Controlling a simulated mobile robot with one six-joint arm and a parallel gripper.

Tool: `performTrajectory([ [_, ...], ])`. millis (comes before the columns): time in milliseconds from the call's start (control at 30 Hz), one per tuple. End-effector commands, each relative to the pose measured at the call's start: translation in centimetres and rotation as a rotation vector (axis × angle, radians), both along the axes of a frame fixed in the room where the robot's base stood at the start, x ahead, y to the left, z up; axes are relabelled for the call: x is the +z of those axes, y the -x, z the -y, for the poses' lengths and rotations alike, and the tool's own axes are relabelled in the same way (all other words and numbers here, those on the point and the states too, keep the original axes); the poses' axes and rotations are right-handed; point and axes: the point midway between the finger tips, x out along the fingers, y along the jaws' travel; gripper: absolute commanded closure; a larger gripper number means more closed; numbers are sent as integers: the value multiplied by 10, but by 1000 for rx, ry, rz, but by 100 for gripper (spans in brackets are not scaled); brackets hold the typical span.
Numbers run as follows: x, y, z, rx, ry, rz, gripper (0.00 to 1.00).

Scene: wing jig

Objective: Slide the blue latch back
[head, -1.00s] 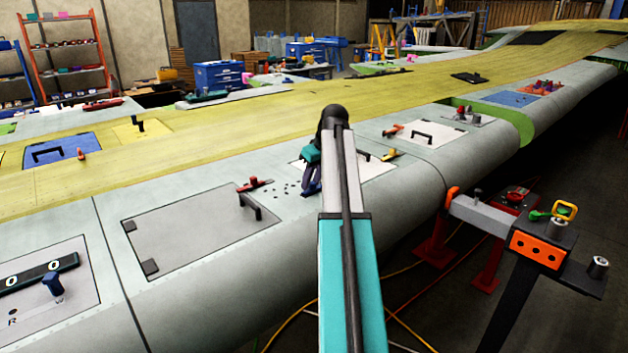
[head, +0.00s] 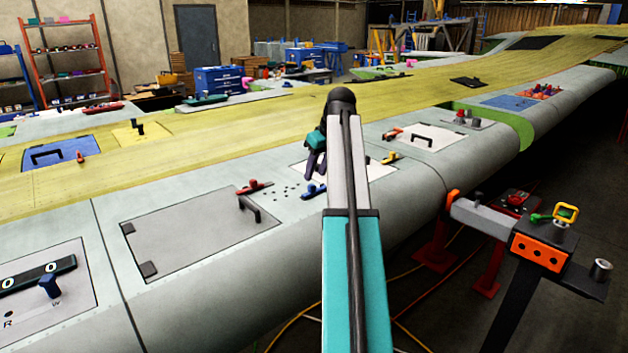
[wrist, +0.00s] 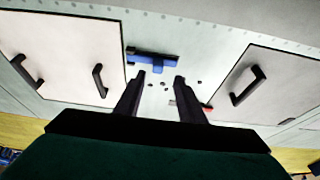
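The blue latch (head: 314,191) sits on the grey wing skin between the large grey panel (head: 195,230) and the smaller white panel (head: 375,172). In the wrist view the blue latch (wrist: 152,58) is a flat bar with a raised knob, its left end close to the white panel's edge (wrist: 70,50).
A red latch (head: 254,187) and a black handle (head: 250,208) are by the grey panel. A yellow latch (head: 391,158) lies at the white panel's far side. Several small dark holes (head: 285,190) dot the skin near the blue latch. A stand with tools (head: 540,245) is off the wing's right edge.

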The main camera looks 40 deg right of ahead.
Motion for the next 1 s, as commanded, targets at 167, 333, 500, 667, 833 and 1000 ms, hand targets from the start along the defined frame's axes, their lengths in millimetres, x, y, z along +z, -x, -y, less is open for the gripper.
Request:
performTrajectory([
  [167,23,9,0,0,1,2,64],
  [333,44,18,0,-1,1,1,64],
  [500,63,26,-1,-1,0,1,64],
  [667,72,30,-2,-1,-1,-1,64],
  [833,76,32,-2,-1,-1,-1,64],
  [1000,75,32,-2,-1,-1,-1,64],
])
